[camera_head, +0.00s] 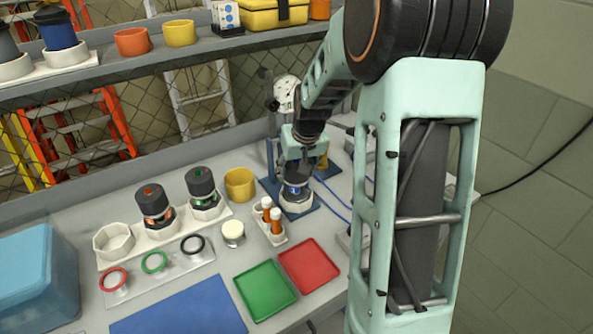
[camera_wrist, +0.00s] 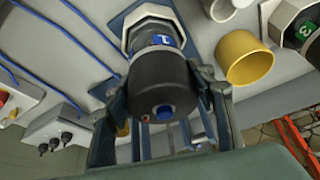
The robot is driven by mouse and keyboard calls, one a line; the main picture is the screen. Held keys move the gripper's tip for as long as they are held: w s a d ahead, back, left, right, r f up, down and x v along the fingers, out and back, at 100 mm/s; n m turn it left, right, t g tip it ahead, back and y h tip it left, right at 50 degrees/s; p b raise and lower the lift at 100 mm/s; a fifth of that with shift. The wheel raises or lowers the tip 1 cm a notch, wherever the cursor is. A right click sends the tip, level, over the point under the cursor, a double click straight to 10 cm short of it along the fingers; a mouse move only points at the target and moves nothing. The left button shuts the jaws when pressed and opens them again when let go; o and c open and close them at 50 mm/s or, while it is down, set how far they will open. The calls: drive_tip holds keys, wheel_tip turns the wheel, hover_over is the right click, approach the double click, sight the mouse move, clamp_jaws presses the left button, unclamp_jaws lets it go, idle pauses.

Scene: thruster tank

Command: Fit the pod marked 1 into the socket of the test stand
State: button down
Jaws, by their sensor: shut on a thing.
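The pod marked 1 (camera_wrist: 160,85) is a dark cylinder with a blue label and a blue button on its end, held between the fingers of my gripper (camera_wrist: 163,100). In the head view the pod (camera_head: 296,180) stands upright at the white socket (camera_head: 296,203) of the test stand (camera_head: 268,189), which has a blue base. In the wrist view its far end is at the opening of the white socket (camera_wrist: 140,14). I cannot tell how deep it sits. My gripper (camera_head: 299,165) is above the socket in the head view, shut on the pod's upper part.
A white rack (camera_head: 165,234) left of the stand holds two other pods (camera_head: 154,205) and one empty ring. A yellow cup (camera_head: 240,184) stands close left. Blue cables run right of the stand.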

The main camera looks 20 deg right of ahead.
drive_tip(key=shift+f+b, duration=0.5)
drive_tip(key=shift+f, duration=0.15)
drive_tip(key=c, duration=0.8)
unclamp_jaws()
drive_tip(key=v, duration=1.2)
